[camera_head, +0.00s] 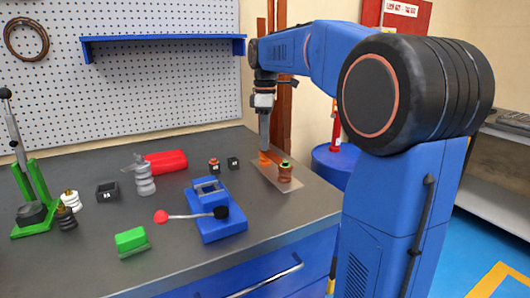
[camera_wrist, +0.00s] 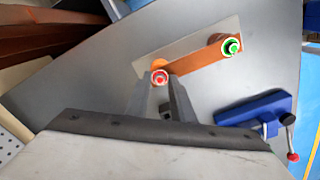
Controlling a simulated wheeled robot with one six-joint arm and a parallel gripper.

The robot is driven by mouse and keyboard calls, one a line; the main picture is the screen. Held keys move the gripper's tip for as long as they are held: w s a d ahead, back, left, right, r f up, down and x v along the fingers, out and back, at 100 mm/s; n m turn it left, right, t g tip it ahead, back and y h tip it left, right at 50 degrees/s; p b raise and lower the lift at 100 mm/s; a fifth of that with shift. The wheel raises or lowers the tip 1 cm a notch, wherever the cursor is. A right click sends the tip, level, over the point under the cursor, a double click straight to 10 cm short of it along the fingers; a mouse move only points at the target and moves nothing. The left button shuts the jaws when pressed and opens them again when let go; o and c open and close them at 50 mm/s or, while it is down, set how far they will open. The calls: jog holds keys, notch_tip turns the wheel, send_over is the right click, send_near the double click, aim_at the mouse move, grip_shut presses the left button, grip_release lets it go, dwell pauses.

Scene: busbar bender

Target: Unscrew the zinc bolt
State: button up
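My gripper (camera_head: 264,150) points down over the left end of a copper-coloured bar at the right of the bench. In the wrist view its two fingers (camera_wrist: 161,82) are apart, with a red-ringed bolt head (camera_wrist: 159,77) between or just beyond the tips. I cannot tell if they touch it. A second bolt head, green-ringed (camera_wrist: 231,46), is at the bar's (camera_wrist: 200,56) other end; in the head view it tops a brown insulator (camera_head: 285,172). Neither bolt's metal can be told for sure.
A thin plate (camera_head: 290,187) lies under the insulators. A blue bender (camera_head: 215,222) with a red-knobbed lever stands to the left.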

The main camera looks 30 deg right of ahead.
jog(key=m, duration=0.5)
jog(key=shift+m, duration=0.3)
jog(key=shift+m, duration=0.3)
jog(key=shift+m, duration=0.3)
grip_shut()
